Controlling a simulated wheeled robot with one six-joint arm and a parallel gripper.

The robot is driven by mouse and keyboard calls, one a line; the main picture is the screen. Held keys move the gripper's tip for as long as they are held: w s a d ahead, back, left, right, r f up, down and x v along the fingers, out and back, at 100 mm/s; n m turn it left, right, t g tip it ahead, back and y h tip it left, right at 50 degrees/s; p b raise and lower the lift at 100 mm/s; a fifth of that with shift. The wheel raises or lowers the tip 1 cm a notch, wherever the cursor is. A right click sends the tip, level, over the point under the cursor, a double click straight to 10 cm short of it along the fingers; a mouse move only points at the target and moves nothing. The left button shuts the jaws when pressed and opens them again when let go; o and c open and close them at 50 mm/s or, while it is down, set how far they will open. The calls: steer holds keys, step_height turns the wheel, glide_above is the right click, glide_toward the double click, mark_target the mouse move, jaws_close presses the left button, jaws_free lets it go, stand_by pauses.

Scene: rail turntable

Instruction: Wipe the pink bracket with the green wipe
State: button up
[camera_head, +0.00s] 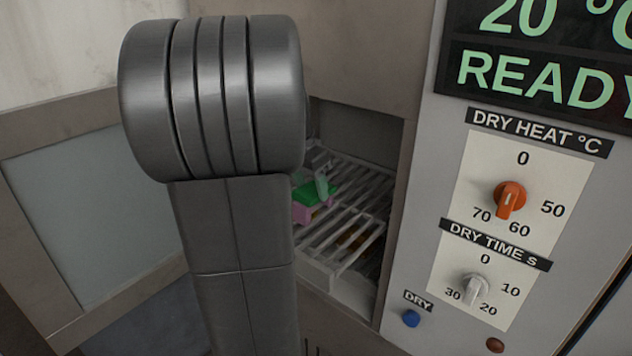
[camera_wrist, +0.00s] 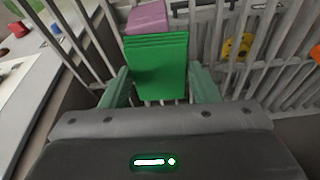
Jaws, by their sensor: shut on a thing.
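The green wipe (camera_wrist: 156,68) is held between the two fingers of my gripper (camera_wrist: 158,88) in the wrist view. The pink bracket (camera_wrist: 147,17) shows just beyond the wipe's far edge, partly hidden behind it. In the head view the green wipe (camera_head: 317,194) lies over the pink bracket (camera_head: 315,212), inside the chamber on the wire rack. Whether the two touch cannot be told for sure. My gripper is largely hidden by my arm in the head view; one finger (camera_head: 322,184) shows beside the wipe.
The wire rack (camera_head: 350,232) has open gaps, with a yellow part (camera_wrist: 238,46) and an orange part (camera_wrist: 314,52) seen among its bars. The chamber's door (camera_head: 95,200) stands open at left. The control panel (camera_head: 515,190) is at right, its display reading READY.

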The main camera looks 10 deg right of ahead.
steer(key=shift+s+a, duration=0.75)
steer(key=shift+w+d+r+p, duration=0.2)
steer(key=shift+w+d+p, duration=0.55)
steer(key=shift+w+d, duration=0.95)
steer(key=shift+d, duration=0.2)
steer(key=shift+s+a+f+b, duration=0.15)
steer(key=shift+s+a+b, duration=0.5)
steer(key=shift+s+a, duration=1.1)
steer(key=shift+w+d+f+p, duration=0.15)
steer(key=shift+w+d+p, duration=0.6)
steer(key=shift+w+d, duration=1)
step_height(320, 180, up, 8)
steer(key=p, duration=0.6)
